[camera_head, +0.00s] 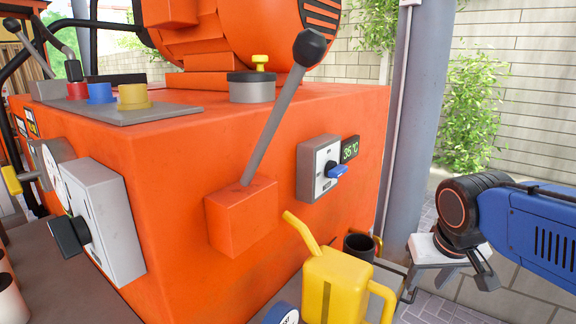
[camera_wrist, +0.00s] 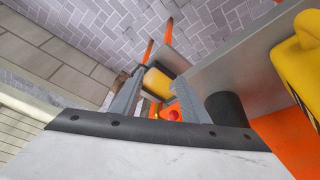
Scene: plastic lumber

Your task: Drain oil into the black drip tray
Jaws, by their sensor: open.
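My gripper (camera_head: 447,287) is at the right in the camera_head view, off the machine's right side, with its fingers apart and pointing down. In the camera_wrist view the open fingers (camera_wrist: 160,76) have no object held between them. A yellow block with a dark edge (camera_wrist: 157,83), a red knob (camera_wrist: 173,115) and orange bars show beyond them. A black round open-topped container (camera_head: 360,244) stands by the orange machine (camera_head: 265,235), behind the yellow oil can (camera_head: 336,284). A dark cylinder (camera_wrist: 228,107) shows right of the fingers. I cannot pick out a flat black drip tray or a drain outlet for certain.
A grey column (camera_head: 409,125) stands behind. Paved floor (camera_head: 441,312) is open at the lower right.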

